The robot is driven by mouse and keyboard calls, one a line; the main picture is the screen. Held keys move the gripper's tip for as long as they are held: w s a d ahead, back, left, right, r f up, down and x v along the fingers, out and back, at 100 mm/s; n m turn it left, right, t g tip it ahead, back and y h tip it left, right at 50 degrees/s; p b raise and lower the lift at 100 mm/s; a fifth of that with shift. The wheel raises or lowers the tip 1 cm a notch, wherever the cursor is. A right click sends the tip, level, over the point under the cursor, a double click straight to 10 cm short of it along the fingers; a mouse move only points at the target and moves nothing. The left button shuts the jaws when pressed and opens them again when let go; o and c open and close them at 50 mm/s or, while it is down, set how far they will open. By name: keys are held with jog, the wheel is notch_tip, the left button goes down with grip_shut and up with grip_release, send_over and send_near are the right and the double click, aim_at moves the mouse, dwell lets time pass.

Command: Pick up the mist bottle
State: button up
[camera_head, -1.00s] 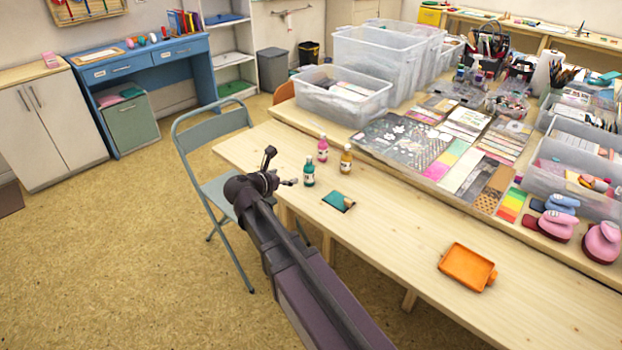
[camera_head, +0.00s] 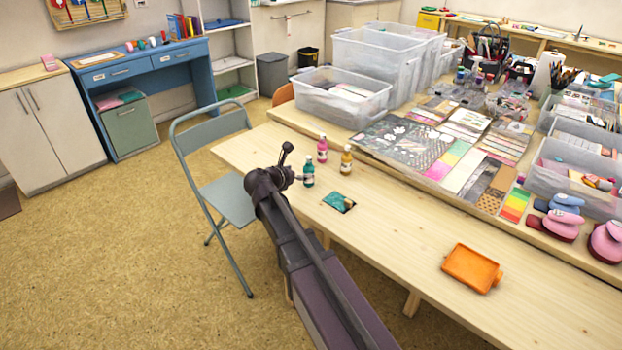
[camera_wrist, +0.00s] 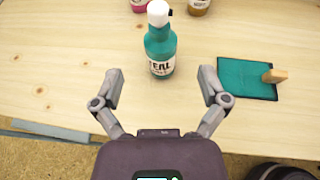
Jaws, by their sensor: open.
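Three small bottles with white caps stand upright on the wooden table: a teal one (camera_head: 308,175), a pink one (camera_head: 322,150) and an amber one (camera_head: 346,160). In the wrist view the teal bottle (camera_wrist: 160,47) has a label reading "TEAL" and is straight ahead of my gripper (camera_wrist: 160,80). My fingers are spread apart, one to each side of the bottle's line, with its base near the fingertips. Nothing is held. In the head view my gripper (camera_head: 294,178) is close to the left of the teal bottle; whether they touch cannot be told.
A teal inkpad (camera_head: 339,203) with a small wooden block lies right of the teal bottle. Pink (camera_wrist: 138,5) and amber (camera_wrist: 199,6) bottles stand behind it. An orange tray (camera_head: 471,268) lies farther right. A folding chair (camera_head: 222,198) stands left of the table (camera_head: 400,240).

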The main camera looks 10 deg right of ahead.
aim_at(305, 169)
jog(key=shift+w+d+f, duration=0.2)
jog(key=shift+w+d, duration=0.1)
jog(key=shift+w, duration=0.05)
jog(key=shift+b+x, duration=0.95)
jog(key=shift+x, duration=1.65)
jog(key=shift+r, duration=0.1)
grip_shut()
